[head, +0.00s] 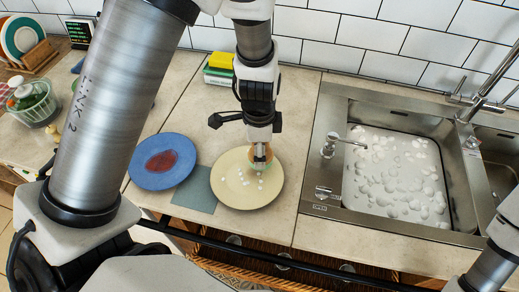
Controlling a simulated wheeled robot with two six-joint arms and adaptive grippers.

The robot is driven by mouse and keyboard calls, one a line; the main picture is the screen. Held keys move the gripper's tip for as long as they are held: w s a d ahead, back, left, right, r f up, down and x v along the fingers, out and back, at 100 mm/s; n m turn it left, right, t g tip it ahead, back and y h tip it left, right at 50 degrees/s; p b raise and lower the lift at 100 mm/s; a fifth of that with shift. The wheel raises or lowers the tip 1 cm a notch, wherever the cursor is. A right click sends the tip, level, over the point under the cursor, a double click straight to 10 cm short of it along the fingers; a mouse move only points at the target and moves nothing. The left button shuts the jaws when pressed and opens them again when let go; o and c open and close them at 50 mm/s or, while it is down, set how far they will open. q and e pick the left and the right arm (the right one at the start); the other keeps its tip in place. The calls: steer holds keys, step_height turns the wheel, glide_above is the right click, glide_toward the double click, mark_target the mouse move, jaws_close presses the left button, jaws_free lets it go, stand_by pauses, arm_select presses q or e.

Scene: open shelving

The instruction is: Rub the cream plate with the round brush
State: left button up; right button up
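The cream plate (233,190) lies on the counter left of the sink, with several white foam-like spots on it. My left gripper (260,143) points down over the plate's upper right part. It is shut on the round brush (262,154), whose wooden top shows just below the gripper. The brush is at the plate's surface; whether its bristles touch the plate is hard to tell. My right gripper is out of view.
A blue plate (148,178) with a dark red stain lies to the left, beside a grey-blue cloth (196,192). A sink (400,180) with suds and a faucet (490,90) are on the right. Yellow-green sponges (220,68) stand behind. A glass bowl (36,107) is far left.

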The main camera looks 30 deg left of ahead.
arm_select(q)
steer(key=shift+r+p, duration=0.75)
steer(key=shift+r, duration=0.65)
step_height(320, 180, up, 3)
steer(key=p, duration=0.2)
steer(key=shift+r+p, duration=0.1)
steer(key=shift+p, duration=0.2)
steer(key=shift+s, duration=0.1)
